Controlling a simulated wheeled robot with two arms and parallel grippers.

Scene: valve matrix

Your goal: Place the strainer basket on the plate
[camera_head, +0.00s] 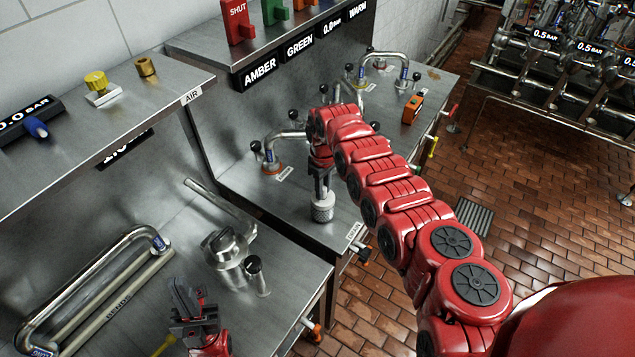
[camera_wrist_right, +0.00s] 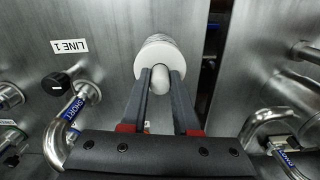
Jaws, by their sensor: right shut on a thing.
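The strainer basket (camera_head: 322,208) is a small ribbed metal cylinder with a pale top and a knob. My right gripper (camera_head: 321,190) is shut on its knob from above and holds it upright over the middle bench, near the front edge. In the right wrist view the basket's pale disc (camera_wrist_right: 150,58) shows beyond the fingertips, with the rounded knob between them. I cannot tell whether the basket touches the bench. My left gripper (camera_head: 193,308) is low over the left bench, apart from the basket; its jaw opening is unclear. I cannot make out a distinct plate.
A metal strainer housing (camera_head: 229,250) and a bent pipe (camera_head: 110,262) lie on the left bench. Pipe elbows (camera_head: 283,140) with black-knobbed valves stand behind the basket. An orange device (camera_head: 412,109) sits at the far end. Some bare steel bench (camera_head: 270,200) is left of the basket.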

